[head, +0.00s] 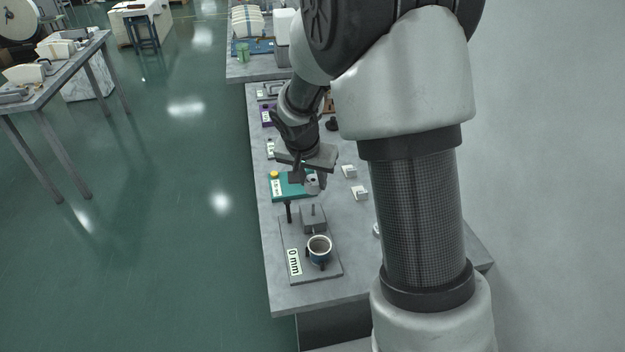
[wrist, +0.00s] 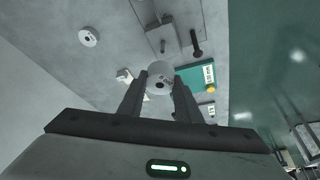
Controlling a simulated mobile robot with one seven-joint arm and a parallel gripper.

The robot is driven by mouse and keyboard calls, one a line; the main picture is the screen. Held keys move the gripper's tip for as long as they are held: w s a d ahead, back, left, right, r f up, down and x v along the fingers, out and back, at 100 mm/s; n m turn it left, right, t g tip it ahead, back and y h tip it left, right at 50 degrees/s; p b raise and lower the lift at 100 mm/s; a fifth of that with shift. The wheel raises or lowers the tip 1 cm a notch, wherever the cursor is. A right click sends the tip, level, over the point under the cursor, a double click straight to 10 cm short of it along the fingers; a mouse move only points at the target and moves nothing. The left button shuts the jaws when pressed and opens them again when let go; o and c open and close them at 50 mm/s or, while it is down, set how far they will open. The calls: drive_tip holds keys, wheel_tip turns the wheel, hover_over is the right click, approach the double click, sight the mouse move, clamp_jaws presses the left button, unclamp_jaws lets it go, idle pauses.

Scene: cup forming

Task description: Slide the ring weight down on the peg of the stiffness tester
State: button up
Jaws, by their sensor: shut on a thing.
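The ring weight (wrist: 158,84) is a light grey short cylinder with a dark hole. My gripper (wrist: 158,90) is shut on it, with a dark finger on each side. In the head view my gripper (head: 315,182) holds the ring weight (head: 312,187) near a teal plate's right edge, behind the stiffness tester. The stiffness tester (head: 331,272) is a grey base with a "0 mm" label, a grey block with a short thin peg (head: 313,211), a dark post and a blue-and-white cup. In the wrist view the peg (wrist: 163,46) shows beyond the ring weight, apart from it.
The teal plate (head: 284,190) with a yellow knob lies on the bench (head: 268,228). Small white pieces (head: 349,171) (head: 360,193) lie to the right. A round light piece with a hole (wrist: 88,36) lies alone in the wrist view. My arm hides the bench's right side.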

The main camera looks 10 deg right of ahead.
drive_tip(key=b, duration=0.5)
hover_over(313, 207)
drive_tip(key=shift+a+f, duration=0.1)
drive_tip(key=shift+f, duration=2.3)
drive_tip(key=shift+b, duration=0.4)
drive_tip(key=shift+f+b, duration=2.35)
drive_tip(key=shift+f, duration=0.15)
idle(0.4)
idle(0.5)
drive_tip(key=o, duration=1.3)
drive_tip(key=shift+o, duration=0.3)
drive_tip(key=o, duration=0.4)
